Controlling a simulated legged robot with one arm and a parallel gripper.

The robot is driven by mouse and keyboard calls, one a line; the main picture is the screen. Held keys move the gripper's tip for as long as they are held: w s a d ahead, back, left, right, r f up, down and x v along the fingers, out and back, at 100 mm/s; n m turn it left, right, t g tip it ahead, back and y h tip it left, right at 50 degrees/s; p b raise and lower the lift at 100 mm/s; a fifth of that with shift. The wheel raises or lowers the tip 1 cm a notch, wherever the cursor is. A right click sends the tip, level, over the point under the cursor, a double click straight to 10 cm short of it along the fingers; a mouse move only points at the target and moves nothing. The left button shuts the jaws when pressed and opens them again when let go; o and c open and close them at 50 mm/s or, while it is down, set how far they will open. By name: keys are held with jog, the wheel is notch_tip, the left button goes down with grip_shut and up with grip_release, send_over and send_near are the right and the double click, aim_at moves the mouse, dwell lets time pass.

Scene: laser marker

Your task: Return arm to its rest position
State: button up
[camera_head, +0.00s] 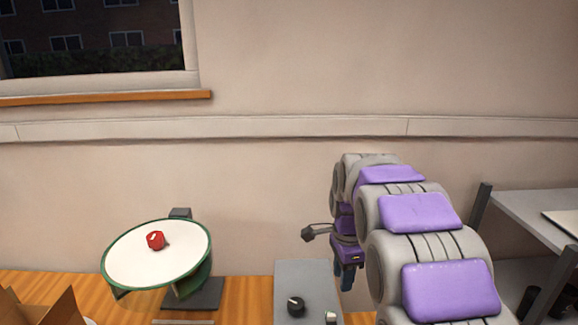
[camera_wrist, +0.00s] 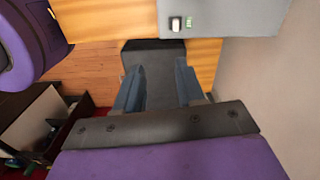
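My arm, purple and grey, extends from the lower right of the head view toward the wall. My gripper (camera_head: 347,277) hangs with its blue-grey fingers pointing down, just right of the grey control box (camera_head: 305,278). In the wrist view my gripper (camera_wrist: 160,75) shows two fingers spread apart. No held object shows between them. A dark grey surface (camera_wrist: 153,50) shows beyond and between the fingers; I cannot tell what it is or whether they touch it.
A tilted white disc (camera_head: 150,268) with a green rim stands on the wooden table (camera_head: 245,298) at left, carrying a small red object (camera_head: 155,240). The control box has a black knob (camera_head: 295,306). A grey shelf (camera_head: 530,215) stands at right. A wall is behind.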

jog(key=s+f+n+g, duration=0.1)
jog(key=s+f+n, duration=0.2)
jog(key=s+n, duration=1.3)
jog(key=s, duration=2)
jog(key=shift+s+a+f+n+g, duration=0.15)
jog(key=shift+s+a+n+g, duration=0.1)
jog(key=shift+n+g, duration=0.05)
